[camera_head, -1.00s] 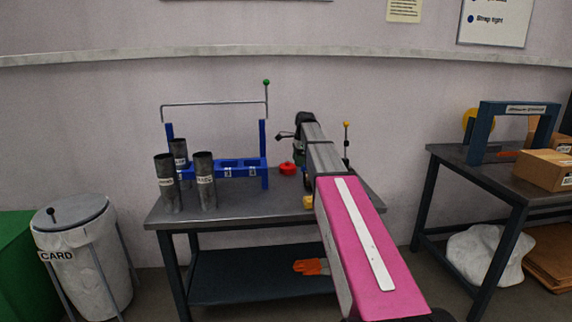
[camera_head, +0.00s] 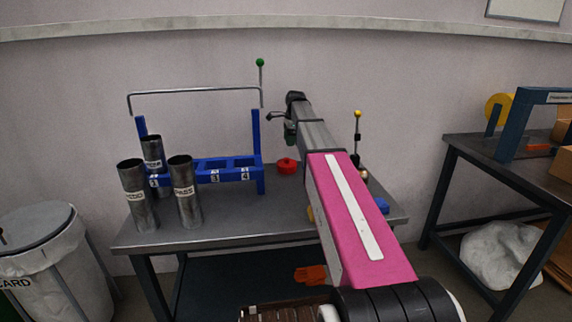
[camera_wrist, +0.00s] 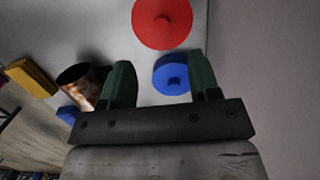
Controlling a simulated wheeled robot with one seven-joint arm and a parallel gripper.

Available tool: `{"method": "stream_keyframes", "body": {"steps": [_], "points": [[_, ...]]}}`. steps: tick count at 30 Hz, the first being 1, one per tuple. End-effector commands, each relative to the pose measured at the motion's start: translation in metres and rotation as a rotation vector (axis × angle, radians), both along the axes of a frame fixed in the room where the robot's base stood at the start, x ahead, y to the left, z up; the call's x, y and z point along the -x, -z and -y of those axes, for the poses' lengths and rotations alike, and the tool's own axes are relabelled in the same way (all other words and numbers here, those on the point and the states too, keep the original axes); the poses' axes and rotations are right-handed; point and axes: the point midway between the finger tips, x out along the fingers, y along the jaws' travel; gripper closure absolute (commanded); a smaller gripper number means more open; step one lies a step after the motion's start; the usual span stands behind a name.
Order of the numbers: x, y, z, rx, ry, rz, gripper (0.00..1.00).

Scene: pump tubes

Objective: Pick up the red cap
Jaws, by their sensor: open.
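The red cap (camera_head: 287,166) lies on the grey table, just right of the blue rack in the head view. In the head view my gripper (camera_head: 287,130) is above and behind the red cap, partly hidden by my arm.
The blue rack (camera_head: 258,150) stands left of the red cap, with a metal handle (camera_head: 195,91) and dark tubes (camera_head: 187,195) at its left. A green-knobbed rod (camera_head: 260,63) rises by the rack. A dark cylinder (camera_wrist: 80,78) and yellow block (camera_wrist: 32,78) lie left of my fingers.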

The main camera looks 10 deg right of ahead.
Motion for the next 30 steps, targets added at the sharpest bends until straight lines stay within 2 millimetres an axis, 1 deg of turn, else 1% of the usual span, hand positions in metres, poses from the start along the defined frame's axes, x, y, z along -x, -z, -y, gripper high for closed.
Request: {"method": "stream_keyframes", "body": {"steps": [1,6,14,22,25,30], "points": [[0.001,0.009,-0.001,0.0,0.0,-0.001,0.44],[0.0,0.033,-0.005,0.0,0.0,-0.001,0.44],[-0.001,0.05,-0.006,0.0,0.0,-0.001,0.44],[-0.002,0.086,-0.009,0.0,0.0,-0.001,0.44],[-0.002,0.092,-0.01,0.0,0.0,0.0,0.44],[-0.002,0.092,-0.01,0.0,0.0,0.0,0.44]]}}
